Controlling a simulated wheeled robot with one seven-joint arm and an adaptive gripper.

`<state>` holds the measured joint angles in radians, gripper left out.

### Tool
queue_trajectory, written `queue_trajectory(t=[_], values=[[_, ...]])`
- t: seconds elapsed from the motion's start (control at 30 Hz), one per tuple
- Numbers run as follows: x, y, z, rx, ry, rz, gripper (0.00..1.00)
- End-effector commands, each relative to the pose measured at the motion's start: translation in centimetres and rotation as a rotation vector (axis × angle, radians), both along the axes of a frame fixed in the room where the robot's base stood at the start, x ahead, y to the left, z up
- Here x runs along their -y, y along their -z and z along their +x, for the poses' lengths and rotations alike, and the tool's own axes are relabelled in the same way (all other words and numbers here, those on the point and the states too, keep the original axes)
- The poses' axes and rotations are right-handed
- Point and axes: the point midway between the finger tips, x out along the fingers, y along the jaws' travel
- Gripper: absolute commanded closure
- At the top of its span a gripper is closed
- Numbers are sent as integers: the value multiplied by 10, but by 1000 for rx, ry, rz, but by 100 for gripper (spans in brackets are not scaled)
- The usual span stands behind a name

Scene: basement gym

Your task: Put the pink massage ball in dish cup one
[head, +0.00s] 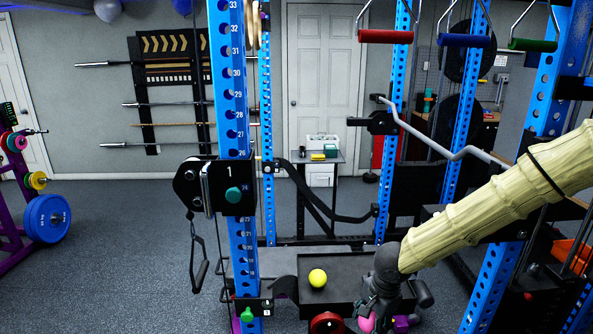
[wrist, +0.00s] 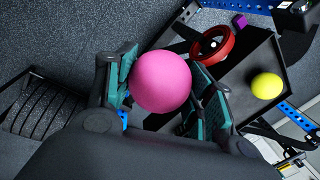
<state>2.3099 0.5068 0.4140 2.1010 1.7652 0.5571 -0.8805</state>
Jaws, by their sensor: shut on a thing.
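The pink massage ball (wrist: 161,82) is between the two teal-padded fingers of my gripper (wrist: 163,88) in the wrist view. The gripper is shut on it, with a finger on each side. In the head view the ball (head: 366,322) shows only in part, below my gripper (head: 378,308), near the bottom edge. It is held in front of a black tray-like surface (head: 345,268). A red round piece with a dark centre (head: 327,322) is left of the ball; it also shows in the wrist view (wrist: 212,45). I cannot tell which thing is dish cup one.
A yellow ball (head: 317,278) rests on the black surface. A small purple block (head: 402,322) is right of my gripper. A blue rack upright (head: 232,100) carries a black plate marked 1 (head: 238,187). A bent bar (head: 435,140) crosses the rack.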

Motion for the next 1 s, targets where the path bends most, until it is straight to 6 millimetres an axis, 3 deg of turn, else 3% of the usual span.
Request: queue_trajectory(t=[0.27, 0.7, 1.0], values=[[-3, 30, -13, -16, -241, -3, 74], [-9, 91, -43, -15, -784, 9, 74], [-12, 116, -57, 3, -1038, 23, 74]])
